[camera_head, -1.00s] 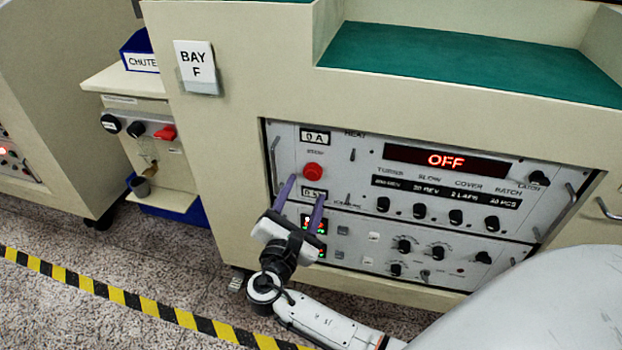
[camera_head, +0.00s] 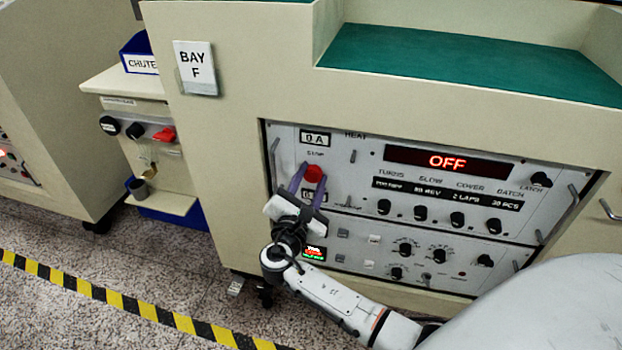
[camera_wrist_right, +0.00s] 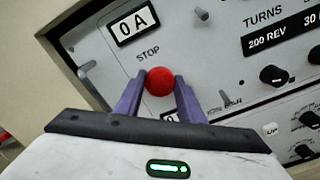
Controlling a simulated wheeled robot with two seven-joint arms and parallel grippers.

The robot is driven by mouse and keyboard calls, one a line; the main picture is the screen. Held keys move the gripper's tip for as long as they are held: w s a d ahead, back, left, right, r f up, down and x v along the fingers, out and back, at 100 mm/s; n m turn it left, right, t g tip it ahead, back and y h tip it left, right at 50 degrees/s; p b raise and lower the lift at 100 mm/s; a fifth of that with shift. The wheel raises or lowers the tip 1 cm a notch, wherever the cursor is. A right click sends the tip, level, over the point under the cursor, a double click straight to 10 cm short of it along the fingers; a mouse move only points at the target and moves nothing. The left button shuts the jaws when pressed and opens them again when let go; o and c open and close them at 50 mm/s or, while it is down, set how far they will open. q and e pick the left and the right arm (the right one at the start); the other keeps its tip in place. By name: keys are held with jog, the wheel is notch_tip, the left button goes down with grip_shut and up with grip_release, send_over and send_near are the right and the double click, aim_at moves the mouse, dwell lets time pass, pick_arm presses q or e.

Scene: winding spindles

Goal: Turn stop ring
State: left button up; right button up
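The red stop knob (camera_head: 313,173) sits on the upper left of the grey control panel, and the label STOP shows above it in the wrist view. In the wrist view the knob (camera_wrist_right: 159,82) appears round and red, between my two purple fingers. My right gripper (camera_head: 311,179) is open, with one finger on each side of the knob. I cannot tell whether the fingers touch it. No separate ring shows around the knob; its base is hidden. My left gripper is not in view.
The panel has a red OFF display (camera_head: 447,161), several black knobs, small switches and metal handles (camera_head: 275,160) standing out from it. A chute unit (camera_head: 140,85) stands at the left. A yellow-black floor stripe (camera_head: 110,293) runs at the lower left.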

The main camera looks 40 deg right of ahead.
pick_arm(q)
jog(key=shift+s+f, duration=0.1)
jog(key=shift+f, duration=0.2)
pick_arm(e)
jog(key=shift+f+m, duration=0.1)
jog(key=shift+m, duration=0.2)
jog(key=shift+b, duration=0.35)
jog(key=m+b, duration=0.1)
jog(key=m, duration=0.1)
jog(key=shift+f+m, duration=0.1)
jog(key=shift+m, duration=0.2)
jog(key=shift+m+b, duration=0.5)
jog(key=shift+b, duration=0.05)
jog(key=m+b, duration=0.2)
jog(key=shift+m, duration=0.4)
jog(key=m+b, duration=0.2)
jog(key=m, duration=0.1)
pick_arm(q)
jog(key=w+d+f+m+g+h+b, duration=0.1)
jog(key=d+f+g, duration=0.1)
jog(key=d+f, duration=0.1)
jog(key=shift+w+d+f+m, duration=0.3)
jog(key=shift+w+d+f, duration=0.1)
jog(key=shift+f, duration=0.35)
pick_arm(e)
jog(key=shift+m, duration=0.9)
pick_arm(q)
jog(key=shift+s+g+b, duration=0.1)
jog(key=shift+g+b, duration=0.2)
